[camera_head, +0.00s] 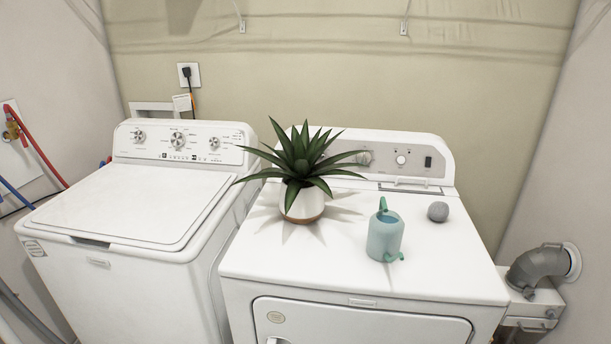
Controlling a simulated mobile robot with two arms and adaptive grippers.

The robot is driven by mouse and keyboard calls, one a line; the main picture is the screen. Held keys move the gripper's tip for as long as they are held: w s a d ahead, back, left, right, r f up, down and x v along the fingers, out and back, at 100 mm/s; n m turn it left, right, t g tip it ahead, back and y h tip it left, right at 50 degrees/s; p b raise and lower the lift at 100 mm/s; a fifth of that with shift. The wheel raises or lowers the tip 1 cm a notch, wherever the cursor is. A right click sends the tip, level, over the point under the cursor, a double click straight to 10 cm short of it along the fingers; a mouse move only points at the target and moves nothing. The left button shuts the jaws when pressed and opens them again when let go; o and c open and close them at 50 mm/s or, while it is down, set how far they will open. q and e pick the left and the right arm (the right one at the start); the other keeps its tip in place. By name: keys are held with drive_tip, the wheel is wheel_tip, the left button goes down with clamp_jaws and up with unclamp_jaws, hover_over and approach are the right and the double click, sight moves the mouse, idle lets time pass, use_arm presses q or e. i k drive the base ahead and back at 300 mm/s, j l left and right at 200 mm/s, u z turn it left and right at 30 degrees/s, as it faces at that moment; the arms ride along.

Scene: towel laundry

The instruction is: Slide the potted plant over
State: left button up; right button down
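The potted plant (303,170) has long dark green pointed leaves in a white pot (303,206) with a brown base. It stands upright on the left part of the white dryer top (330,255), towards the back. Some of its leaves reach out over the dryer's left edge and in front of the control panel. Neither of my grippers shows in the head view.
A teal watering can (385,236) stands right of the plant, nearer the front. A grey ball (438,211) lies further right. A white washer (130,208) with its lid shut stands left of the dryer. The dryer's front left top is clear.

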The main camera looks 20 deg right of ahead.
sight(302, 201)
drive_tip(key=i+z, duration=0.3)
drive_tip(key=i, duration=0.65)
